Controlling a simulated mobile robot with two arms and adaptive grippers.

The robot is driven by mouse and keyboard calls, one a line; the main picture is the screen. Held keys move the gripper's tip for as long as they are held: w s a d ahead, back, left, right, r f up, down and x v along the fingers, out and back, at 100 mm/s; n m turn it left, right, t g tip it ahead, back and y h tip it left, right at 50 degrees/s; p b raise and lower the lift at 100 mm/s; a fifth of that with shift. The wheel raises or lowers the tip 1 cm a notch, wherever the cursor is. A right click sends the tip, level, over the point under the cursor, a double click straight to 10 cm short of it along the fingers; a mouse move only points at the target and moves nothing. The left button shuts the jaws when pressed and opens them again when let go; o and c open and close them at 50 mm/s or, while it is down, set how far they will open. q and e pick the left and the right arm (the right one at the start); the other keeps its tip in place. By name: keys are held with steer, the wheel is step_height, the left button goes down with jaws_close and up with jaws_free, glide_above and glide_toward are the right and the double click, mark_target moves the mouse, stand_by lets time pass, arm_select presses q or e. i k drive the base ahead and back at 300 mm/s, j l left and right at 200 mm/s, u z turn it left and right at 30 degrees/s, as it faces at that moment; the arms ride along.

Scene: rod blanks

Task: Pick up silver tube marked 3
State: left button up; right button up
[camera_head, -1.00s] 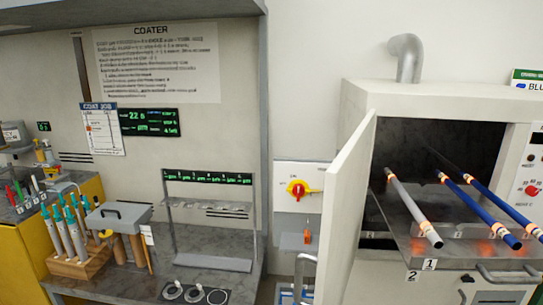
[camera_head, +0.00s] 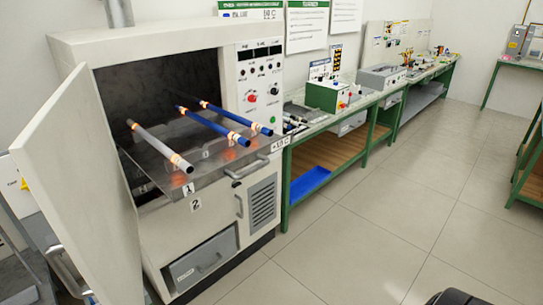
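A silver-grey tube (camera_head: 160,145) with orange bands near its ends lies on the pulled-out tray (camera_head: 150,192) of the open oven. Its near end points out toward the front. No number 3 is readable on it. Two blue tubes lie to its right: one in the middle (camera_head: 213,127) and one at the far right (camera_head: 236,116). They also carry pale and orange bands. Neither of my grippers is in view.
The oven door (camera_head: 75,185) stands open on the left. Tags 1 (camera_head: 188,189) and 2 (camera_head: 195,204) mark the oven front. A green-framed bench (camera_head: 285,200) with a blue tray (camera_head: 310,183) stands to the right. The tiled floor (camera_head: 400,215) is clear.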

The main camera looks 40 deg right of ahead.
mark_target(181, 164)
steer(key=z, duration=1.05)
steer(key=i+j+u, duration=0.25)
steer(key=i+j, duration=0.3)
steer(key=i+l+u, duration=0.15)
steer(key=u, duration=0.75)
steer(key=l+u, duration=0.35)
steer(key=l, duration=0.4)
steer(key=l+u, duration=0.4)
steer(key=l, duration=0.4)
steer(key=k+l+u, duration=0.1)
steer(key=l+u, duration=0.25)
steer(key=l, duration=0.4)
steer(key=k+l, duration=0.1)
steer(key=l, duration=0.3)
steer(key=k+l, duration=0.1)
steer(key=l, duration=0.65)
steer(key=k, duration=0.05)
